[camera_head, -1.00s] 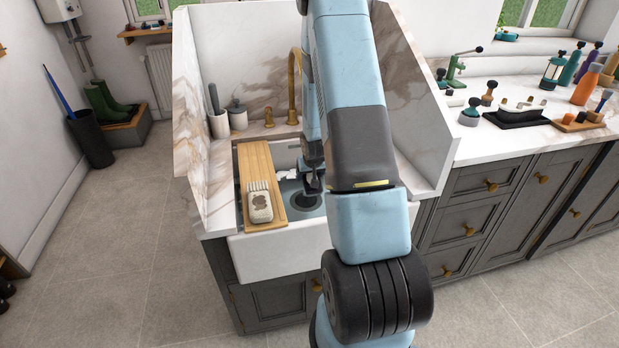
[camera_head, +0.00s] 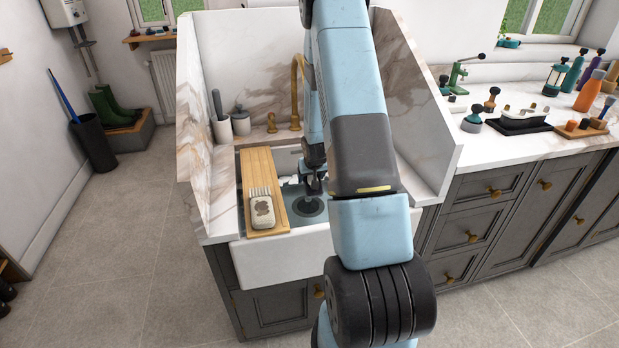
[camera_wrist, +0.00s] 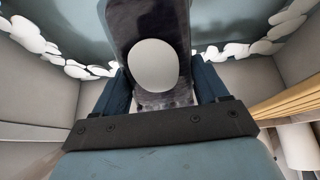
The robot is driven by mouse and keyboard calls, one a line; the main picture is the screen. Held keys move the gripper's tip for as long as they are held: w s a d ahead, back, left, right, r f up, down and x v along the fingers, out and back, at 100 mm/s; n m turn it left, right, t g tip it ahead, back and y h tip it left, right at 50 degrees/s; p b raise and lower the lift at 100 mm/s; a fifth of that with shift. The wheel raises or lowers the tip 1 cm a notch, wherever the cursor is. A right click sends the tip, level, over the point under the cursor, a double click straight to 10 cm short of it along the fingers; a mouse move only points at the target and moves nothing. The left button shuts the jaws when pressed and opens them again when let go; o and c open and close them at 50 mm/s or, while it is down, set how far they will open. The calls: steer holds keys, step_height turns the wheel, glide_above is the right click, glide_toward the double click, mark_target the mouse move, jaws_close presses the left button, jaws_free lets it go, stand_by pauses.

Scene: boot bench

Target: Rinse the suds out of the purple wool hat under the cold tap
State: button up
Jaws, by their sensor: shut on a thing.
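My gripper (camera_wrist: 160,78) is down in the white sink (camera_head: 282,250), above the dark round drain (camera_head: 308,206). In the wrist view its dark blue fingers are shut on a dark purplish piece, which I take to be the purple wool hat (camera_wrist: 152,22). A smooth white oval blob, perhaps suds, lies on it between the fingers. In the head view the hat is too small and too hidden by my arm to make out. The gold tap (camera_head: 296,88) stands behind the sink, partly behind my arm. I cannot see whether water runs.
A wooden board (camera_head: 259,175) lies across the sink's left side with a brush (camera_head: 263,207) on it. White suds (camera_wrist: 285,24) lie along the basin edges. Marble splash walls (camera_head: 405,115) flank the sink. Pots (camera_head: 240,122) stand at the back left.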

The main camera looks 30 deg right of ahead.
steer(key=shift+w+d, duration=0.1)
steer(key=shift+d, duration=0.15)
steer(key=shift+w+d, duration=0.15)
steer(key=shift+d, duration=0.2)
steer(key=shift+a, duration=0.1)
steer(key=shift+s+a, duration=0.25)
steer(key=shift+a, duration=0.25)
steer(key=shift+d, duration=0.1)
stand_by(0.4)
steer(key=shift+w+d, duration=0.25)
steer(key=shift+d, duration=0.2)
steer(key=shift+s, duration=0.1)
steer(key=s+d, duration=0.3)
steer(key=s, duration=0.4)
steer(key=shift+s, duration=0.15)
stand_by(0.6)
stand_by(0.6)
